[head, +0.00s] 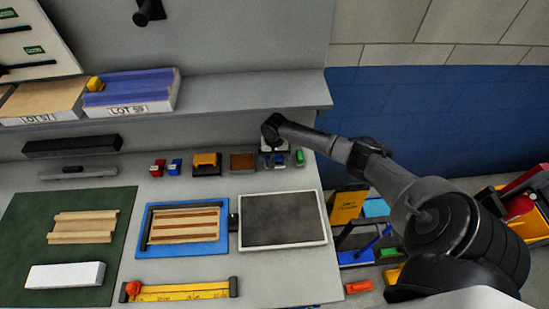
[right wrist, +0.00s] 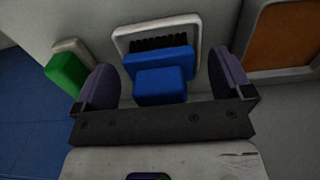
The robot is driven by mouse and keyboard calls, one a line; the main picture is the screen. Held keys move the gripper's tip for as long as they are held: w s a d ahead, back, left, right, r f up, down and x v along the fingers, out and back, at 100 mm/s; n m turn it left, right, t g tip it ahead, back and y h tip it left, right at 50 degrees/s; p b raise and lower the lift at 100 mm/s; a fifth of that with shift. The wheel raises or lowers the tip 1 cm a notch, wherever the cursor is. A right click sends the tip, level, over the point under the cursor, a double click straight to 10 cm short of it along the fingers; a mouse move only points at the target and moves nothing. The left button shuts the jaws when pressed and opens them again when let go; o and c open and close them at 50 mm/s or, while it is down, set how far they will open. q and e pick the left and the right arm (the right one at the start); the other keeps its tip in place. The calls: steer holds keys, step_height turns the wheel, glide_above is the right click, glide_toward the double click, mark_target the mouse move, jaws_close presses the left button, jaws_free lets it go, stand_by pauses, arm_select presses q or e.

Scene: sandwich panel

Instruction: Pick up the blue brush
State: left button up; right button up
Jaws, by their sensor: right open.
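The blue brush (right wrist: 158,82), with a blue block handle and a row of black bristles, shows in the right wrist view. It lies against a white-framed holder (right wrist: 188,25). My right gripper (right wrist: 165,78) is open, with one purple finger on each side of the brush and gaps to both. I cannot tell how far the fingertips are above the surface. In the head view my right gripper (head: 274,160) points down at the right end of the bench's row of small items and mostly hides the brush. My left gripper is not in view.
A green item (right wrist: 66,72) sits close beside one finger, and a brown-orange panel (right wrist: 285,38) lies beyond the other. In the head view a grey-topped white tray (head: 282,220) lies in front. Red and blue small items (head: 165,168) stand further left. The bench edge is close on the right.

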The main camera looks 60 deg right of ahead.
mark_target(275, 159)
steer(key=shift+c, duration=0.4)
steer(key=c, duration=1)
steer(key=shift+r, duration=0.1)
steer(key=shift+a+r, duration=0.15)
steer(key=shift+r, duration=0.25)
step_height(275, 159, up, 6)
steer(key=shift+f+p, duration=0.1)
steer(key=shift+p, duration=0.3)
steer(key=shift+s+a+r, duration=0.2)
steer(key=shift+s+a, duration=0.15)
steer(key=shift+a, duration=0.05)
steer(key=s+a, duration=0.3)
steer(key=a, duration=0.1)
steer(key=s+a, duration=0.3)
steer(key=a, duration=0.2)
steer(key=s+a+p, duration=0.1)
steer(key=s+a, duration=0.2)
steer(key=a, duration=0.1)
steer(key=shift+s+a, duration=0.9)
steer(key=shift+a, duration=0.25)
